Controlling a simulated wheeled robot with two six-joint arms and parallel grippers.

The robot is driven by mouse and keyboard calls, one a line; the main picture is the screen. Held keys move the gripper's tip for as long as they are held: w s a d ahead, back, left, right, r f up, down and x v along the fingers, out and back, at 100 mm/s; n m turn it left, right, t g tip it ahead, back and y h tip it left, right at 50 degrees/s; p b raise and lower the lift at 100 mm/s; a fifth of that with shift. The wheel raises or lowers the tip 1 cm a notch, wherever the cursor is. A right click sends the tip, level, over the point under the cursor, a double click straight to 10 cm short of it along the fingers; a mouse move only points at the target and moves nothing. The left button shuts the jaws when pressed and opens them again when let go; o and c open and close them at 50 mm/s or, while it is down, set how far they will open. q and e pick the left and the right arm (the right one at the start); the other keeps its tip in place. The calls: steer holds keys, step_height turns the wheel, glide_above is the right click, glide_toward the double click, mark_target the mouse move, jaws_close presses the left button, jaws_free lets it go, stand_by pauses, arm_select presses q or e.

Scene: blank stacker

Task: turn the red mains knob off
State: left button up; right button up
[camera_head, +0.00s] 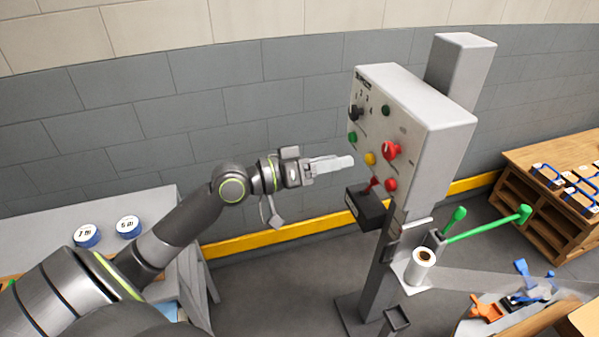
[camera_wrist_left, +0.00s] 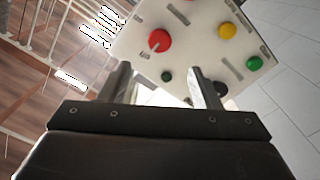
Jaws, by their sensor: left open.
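The red mains knob (camera_head: 391,150) sits on the front of a pale grey control box (camera_head: 445,128) on a post. In the left wrist view the red knob (camera_wrist_left: 159,41) shows a pale pointer line slanting toward the lower left of that picture. My left gripper (camera_head: 346,162) is in front of the panel, to the left of the knob, apart from it. In the wrist view its fingers (camera_wrist_left: 159,72) are spread with nothing between them, and the knob appears beyond them. My right gripper is in neither view.
The panel also carries a yellow button (camera_head: 370,159), a green button (camera_head: 352,137), a lower red button (camera_head: 391,185), a dark green one (camera_head: 385,111) and a black knob (camera_head: 356,112). A black box (camera_head: 366,207) juts out below.

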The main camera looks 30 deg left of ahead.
arm_select(q)
steer(key=b+v, duration=0.1)
steer(key=v, duration=0.5)
steer(key=shift+b, duration=0.4)
steer(key=shift+s+a, duration=0.1)
steer(key=shift+s, duration=0.05)
